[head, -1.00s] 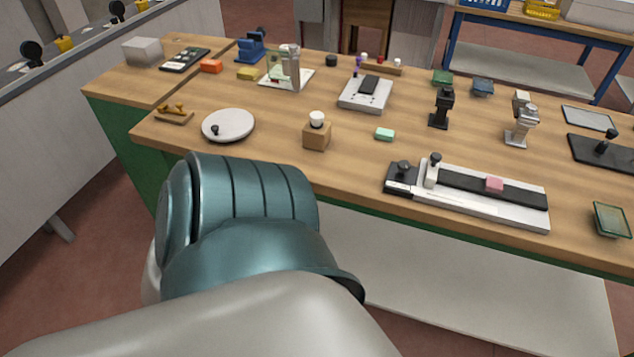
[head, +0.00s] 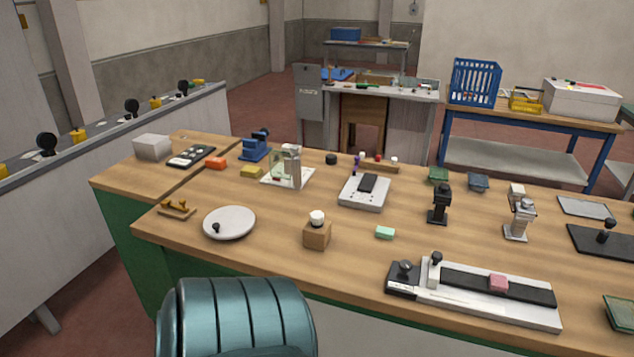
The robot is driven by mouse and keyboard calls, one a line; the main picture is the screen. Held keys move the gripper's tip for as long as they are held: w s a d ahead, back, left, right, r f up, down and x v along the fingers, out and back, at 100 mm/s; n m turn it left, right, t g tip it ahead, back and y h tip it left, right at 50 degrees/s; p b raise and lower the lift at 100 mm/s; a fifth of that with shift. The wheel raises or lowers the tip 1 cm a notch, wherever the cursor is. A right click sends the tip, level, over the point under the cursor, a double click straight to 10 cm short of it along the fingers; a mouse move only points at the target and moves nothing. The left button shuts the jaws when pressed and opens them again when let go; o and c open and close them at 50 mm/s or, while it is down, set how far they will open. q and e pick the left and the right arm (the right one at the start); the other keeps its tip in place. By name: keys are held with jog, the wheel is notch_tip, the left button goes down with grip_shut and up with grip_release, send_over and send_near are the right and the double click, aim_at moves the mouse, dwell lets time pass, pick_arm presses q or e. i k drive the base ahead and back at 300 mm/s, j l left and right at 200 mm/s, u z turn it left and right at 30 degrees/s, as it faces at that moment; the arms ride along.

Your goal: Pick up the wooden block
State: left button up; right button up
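The wooden block (head: 317,235) is a small brown cube with a white round knob on top. It stands upright near the front edge of the wooden workbench (head: 270,254), left of the middle of the head view. A teal link of my own arm shows at the bottom, in front of the bench and below the block, apart from it. Neither of my grippers is in the picture.
A round white plate (head: 230,222) lies left of the block, and a small green piece (head: 385,232) lies to its right. A long black and white slide fixture (head: 470,290) occupies the front right. A grey-white scale (head: 364,192) stands behind. Bare wood surrounds the block.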

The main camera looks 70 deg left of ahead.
aim_at(314, 236)
jog(key=i+j+u, duration=0.1)
jog(key=i+j, duration=0.3)
jog(key=u, duration=2.35)
